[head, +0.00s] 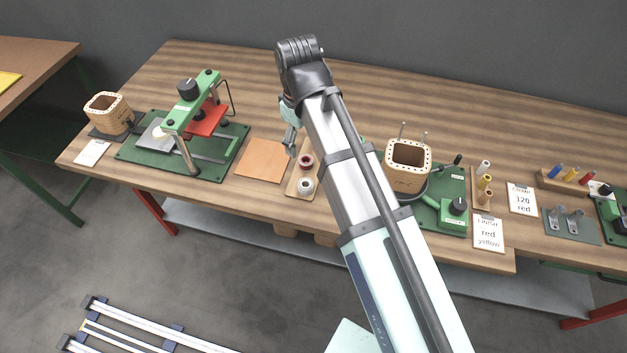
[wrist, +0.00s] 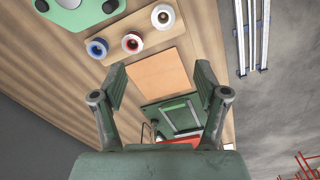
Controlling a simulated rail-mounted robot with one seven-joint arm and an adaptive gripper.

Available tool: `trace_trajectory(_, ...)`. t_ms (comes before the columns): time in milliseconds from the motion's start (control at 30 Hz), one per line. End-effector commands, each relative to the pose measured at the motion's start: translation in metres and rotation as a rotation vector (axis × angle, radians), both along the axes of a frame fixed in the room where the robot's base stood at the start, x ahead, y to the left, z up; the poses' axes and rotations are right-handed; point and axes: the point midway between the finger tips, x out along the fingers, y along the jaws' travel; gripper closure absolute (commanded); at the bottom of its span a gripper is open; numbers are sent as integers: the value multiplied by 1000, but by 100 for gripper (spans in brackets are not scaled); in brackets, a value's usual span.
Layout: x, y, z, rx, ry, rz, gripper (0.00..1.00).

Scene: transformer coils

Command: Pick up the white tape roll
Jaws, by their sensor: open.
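The white tape roll (head: 306,185) sits at the near end of a small wooden board (head: 293,189), in front of a red roll (head: 306,161). In the wrist view the white roll (wrist: 162,17) is near the top edge, beyond my fingertips, with the red roll (wrist: 131,43) and a blue roll (wrist: 97,47) in a row to its left. My gripper (wrist: 160,76) is open and empty, its two fingers wide apart. In the head view my gripper (head: 290,142) hangs above the bench, behind and left of the rolls, partly hidden by my arm. The blue roll is hidden there.
A flat orange-brown sheet (head: 262,160) lies left of the roll board. Further left stands a green press fixture (head: 207,112). Right of my arm is a green winding fixture (head: 447,190) with a wooden coil form (head: 408,165). The bench's front edge is close to the white roll.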

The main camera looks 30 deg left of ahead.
Motion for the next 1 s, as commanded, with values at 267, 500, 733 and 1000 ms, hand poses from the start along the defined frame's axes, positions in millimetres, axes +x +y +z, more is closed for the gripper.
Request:
trace_trajectory(267, -3, -11, -17, -17, 33, -5, 27)
trace_trajectory(500, -3, -11, -53, -17, 32, -5, 27)
trace_trajectory(733, -3, -10, -87, -16, 31, -5, 27)
trace_trajectory(1000, -3, -9, -117, -14, 29, -4, 27)
